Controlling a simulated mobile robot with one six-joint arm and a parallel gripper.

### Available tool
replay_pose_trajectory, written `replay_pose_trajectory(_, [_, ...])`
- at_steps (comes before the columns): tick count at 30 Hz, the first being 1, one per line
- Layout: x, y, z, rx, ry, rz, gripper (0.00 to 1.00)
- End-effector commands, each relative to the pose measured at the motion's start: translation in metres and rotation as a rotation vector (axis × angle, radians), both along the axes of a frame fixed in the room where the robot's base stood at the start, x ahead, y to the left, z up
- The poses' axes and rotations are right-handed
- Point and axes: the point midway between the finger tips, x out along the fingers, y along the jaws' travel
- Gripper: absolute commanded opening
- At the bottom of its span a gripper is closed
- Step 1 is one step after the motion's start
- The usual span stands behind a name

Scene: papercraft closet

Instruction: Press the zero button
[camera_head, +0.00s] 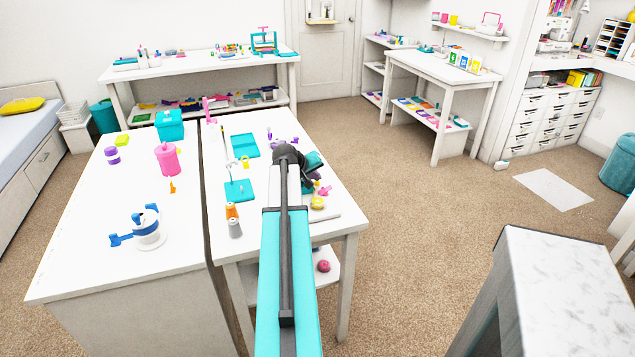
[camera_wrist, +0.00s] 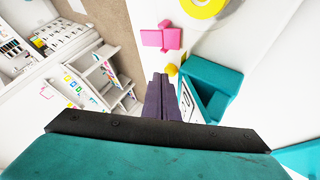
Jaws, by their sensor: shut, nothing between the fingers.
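My gripper (camera_wrist: 160,80) shows in the wrist view as two dark purple fingers shut together with nothing between them. A teal wedge-shaped device (camera_wrist: 212,78) stands just right of the fingers. Its pale face (camera_wrist: 187,102) carries small dark marks and is partly hidden by my gripper. I cannot read a zero button on it. The fingertips are close to the device, but I cannot tell whether they touch it. In the head view my arm reaches over the white table (camera_head: 262,128) and hides much of this spot.
Near the fingers are a pink piece (camera_wrist: 162,38), a small yellow piece (camera_wrist: 172,70) and a yellow ring (camera_wrist: 204,8). A teal mat (camera_head: 244,146) and orange and grey spools (camera_head: 233,218) stand left of my arm. Open carpet (camera_head: 400,200) lies to the right.

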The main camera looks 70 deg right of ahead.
Motion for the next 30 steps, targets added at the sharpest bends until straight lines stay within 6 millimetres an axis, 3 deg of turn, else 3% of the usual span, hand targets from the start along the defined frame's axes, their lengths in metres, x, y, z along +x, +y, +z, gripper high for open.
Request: replay_pose_trajectory(30, [0.000, 0.000, 0.059, -0.002, 0.000, 0.001, 0.00])
